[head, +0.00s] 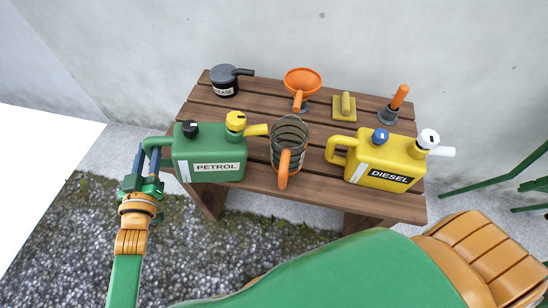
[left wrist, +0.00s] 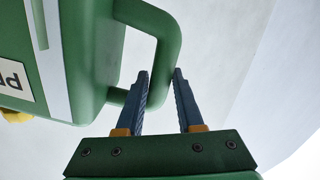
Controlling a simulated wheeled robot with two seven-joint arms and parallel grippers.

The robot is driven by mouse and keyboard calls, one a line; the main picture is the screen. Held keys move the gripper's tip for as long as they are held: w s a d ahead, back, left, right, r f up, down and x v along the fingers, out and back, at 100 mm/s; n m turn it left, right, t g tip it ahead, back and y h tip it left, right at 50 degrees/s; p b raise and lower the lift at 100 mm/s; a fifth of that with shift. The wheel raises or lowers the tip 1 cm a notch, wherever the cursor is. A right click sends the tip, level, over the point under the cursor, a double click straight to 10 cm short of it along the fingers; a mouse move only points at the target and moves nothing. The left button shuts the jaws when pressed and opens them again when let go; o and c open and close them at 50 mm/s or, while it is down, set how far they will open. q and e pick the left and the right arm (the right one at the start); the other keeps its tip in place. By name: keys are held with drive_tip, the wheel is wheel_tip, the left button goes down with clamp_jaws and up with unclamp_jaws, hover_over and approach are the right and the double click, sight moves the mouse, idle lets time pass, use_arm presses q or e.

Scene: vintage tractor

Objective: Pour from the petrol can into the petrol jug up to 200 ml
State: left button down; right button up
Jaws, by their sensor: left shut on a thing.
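The green petrol can (head: 207,153), labelled PETROL, is at the left front of the wooden bench. It is upright, with a black cap, a yellow cap and a yellow spout pointing right toward the jug. The petrol jug (head: 290,130) is clear with dark bands and an orange handle facing me; I cannot tell its liquid level. My left gripper (head: 147,160) is at the can's handle, shut on it; the left wrist view shows the fingers (left wrist: 161,78) either side of the green handle (left wrist: 170,45). I cannot tell whether the can touches the bench. My right gripper is out of view.
A yellow diesel can (head: 385,163) stands right of the jug. Behind are a dark grease pot (head: 224,82), an orange funnel (head: 302,82), a yellow-handled block (head: 344,106) and an orange-handled tool (head: 396,102). The bench (head: 262,95) stands near a wall; green bars are at right.

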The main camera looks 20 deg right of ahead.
sight(158, 139)
use_arm(q)
drive_tip(key=shift+d+r, duration=0.15)
drive_tip(key=shift+d, duration=0.4)
drive_tip(key=shift+s+d+r+p, duration=0.1)
drive_tip(key=shift+s+d+p, duration=0.1)
drive_tip(key=shift+d, duration=0.4)
drive_tip(key=shift+s+d+r+p, duration=0.1)
drive_tip(key=shift+d+p, duration=0.05)
drive_tip(key=shift+d, duration=0.45)
drive_tip(key=shift+r+p, duration=0.45)
drive_tip(key=shift+p, duration=0.05)
drive_tip(key=shift+r+m+p, duration=1)
drive_tip(key=shift+r+p, duration=1)
drive_tip(key=shift+p, duration=0.1)
drive_tip(key=shift+r, duration=0.2)
drive_tip(key=shift+r+p, duration=0.3)
drive_tip(key=shift+p, duration=0.25)
drive_tip(key=shift+d+r+m+p, duration=0.1)
drive_tip(key=shift+r+m+p, duration=0.2)
drive_tip(key=shift+r+p, duration=0.1)
idle(0.9)
